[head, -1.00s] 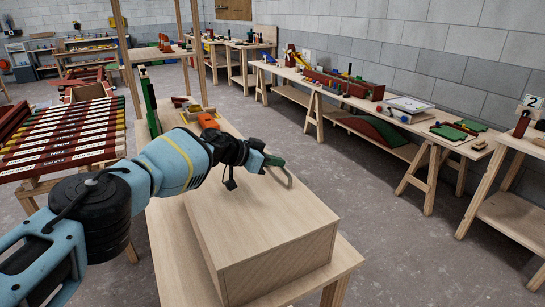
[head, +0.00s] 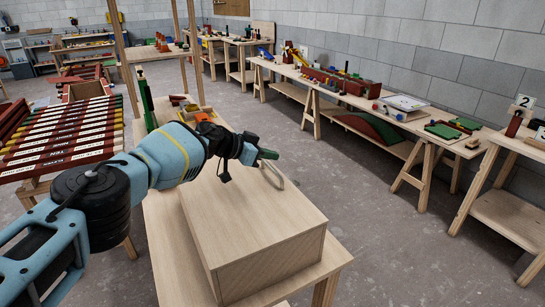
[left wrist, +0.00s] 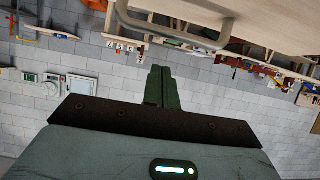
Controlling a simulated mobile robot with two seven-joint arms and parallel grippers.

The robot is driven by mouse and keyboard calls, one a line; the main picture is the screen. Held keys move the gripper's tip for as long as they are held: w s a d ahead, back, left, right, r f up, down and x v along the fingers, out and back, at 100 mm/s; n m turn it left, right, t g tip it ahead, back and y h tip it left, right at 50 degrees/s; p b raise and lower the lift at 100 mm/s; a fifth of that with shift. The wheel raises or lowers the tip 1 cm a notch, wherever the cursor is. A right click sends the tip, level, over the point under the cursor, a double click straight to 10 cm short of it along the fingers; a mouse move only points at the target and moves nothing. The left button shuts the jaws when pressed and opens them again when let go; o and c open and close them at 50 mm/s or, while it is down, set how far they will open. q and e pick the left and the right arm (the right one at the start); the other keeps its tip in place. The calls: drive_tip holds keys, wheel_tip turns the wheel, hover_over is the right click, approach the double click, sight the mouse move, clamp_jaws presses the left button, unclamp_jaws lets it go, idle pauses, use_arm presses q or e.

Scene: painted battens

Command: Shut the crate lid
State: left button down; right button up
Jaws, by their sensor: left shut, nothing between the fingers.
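The crate (head: 270,268) is a pale wooden box on a wooden bench. Its lid (head: 250,220) lies flat on top, and I see no gap along the near edges. A grey bent handle (head: 274,177) is at the lid's far right part; it also shows at the top of the left wrist view (left wrist: 178,36). My left gripper (head: 272,154) is shut and empty, just beyond the handle. Its dark green fingers (left wrist: 162,72) point toward the handle in the left wrist view and do not hold it. The lid's far left part is hidden behind my left arm. My right gripper is not in view.
The bench (head: 165,245) has bare strips left of and in front of the crate. An orange block (head: 206,117) and other small things lie beyond it. A rack of painted battens (head: 70,135) stands at left. A long side bench (head: 420,124) runs along the right wall.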

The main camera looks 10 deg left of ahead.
use_arm(q)
drive_tip(key=p+v, duration=0.3)
drive_tip(key=v, duration=0.7)
drive_tip(key=shift+r, duration=0.3)
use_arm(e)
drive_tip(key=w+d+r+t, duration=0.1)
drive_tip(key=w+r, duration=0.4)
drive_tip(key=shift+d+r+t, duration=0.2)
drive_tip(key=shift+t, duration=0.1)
use_arm(q)
drive_tip(key=shift+w, duration=0.1)
